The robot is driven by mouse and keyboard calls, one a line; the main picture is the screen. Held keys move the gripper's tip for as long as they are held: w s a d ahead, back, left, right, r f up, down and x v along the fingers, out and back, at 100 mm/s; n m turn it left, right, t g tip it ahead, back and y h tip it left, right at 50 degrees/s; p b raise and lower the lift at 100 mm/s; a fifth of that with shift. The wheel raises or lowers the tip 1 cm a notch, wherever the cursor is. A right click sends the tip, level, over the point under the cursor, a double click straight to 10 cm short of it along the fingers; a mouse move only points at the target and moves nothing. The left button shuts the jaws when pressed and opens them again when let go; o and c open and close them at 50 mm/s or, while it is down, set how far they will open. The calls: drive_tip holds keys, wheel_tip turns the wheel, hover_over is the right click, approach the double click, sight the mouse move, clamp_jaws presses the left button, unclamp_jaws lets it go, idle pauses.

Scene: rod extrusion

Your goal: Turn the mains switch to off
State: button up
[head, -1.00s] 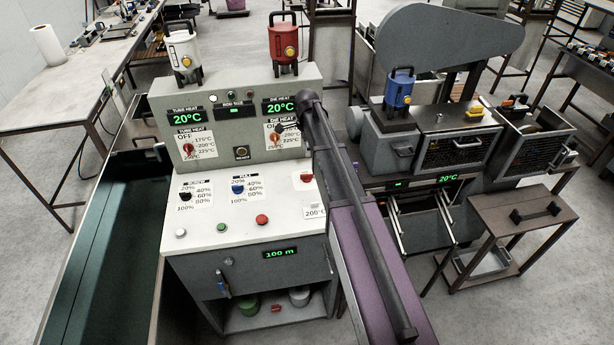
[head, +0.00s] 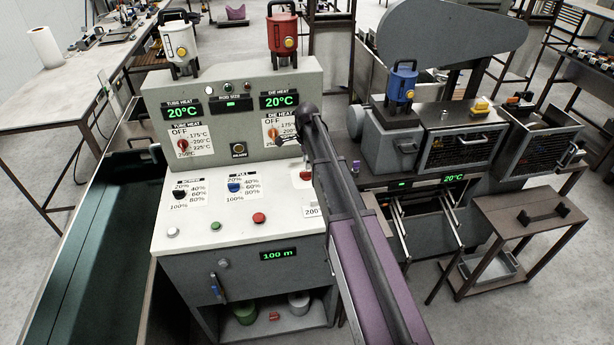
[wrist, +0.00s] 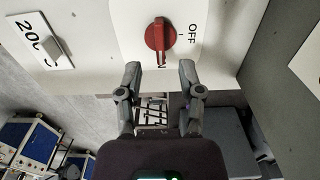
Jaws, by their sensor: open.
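The mains switch (wrist: 159,36) is a red rotary knob on a white plate in the wrist view. OFF is printed to its right, and part of an "N" shows below it, between my fingers. The knob's grip bar runs up and down in that picture, with its lower end towards the "N". My gripper (wrist: 160,70) is open and empty, its fingertips just below the knob, one to each side. Whether they touch the panel is unclear.
The control console (head: 235,225) carries a tube heat knob (head: 183,145), a die heat knob (head: 273,133), a blue pull knob (head: 234,188) and push buttons. A small table (head: 530,225) stands at the right.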

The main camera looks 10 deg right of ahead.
sight(307, 172)
drive_tip(key=shift+f+b, duration=2.1)
drive_tip(key=shift+f, duration=0.3)
clamp_jaws()
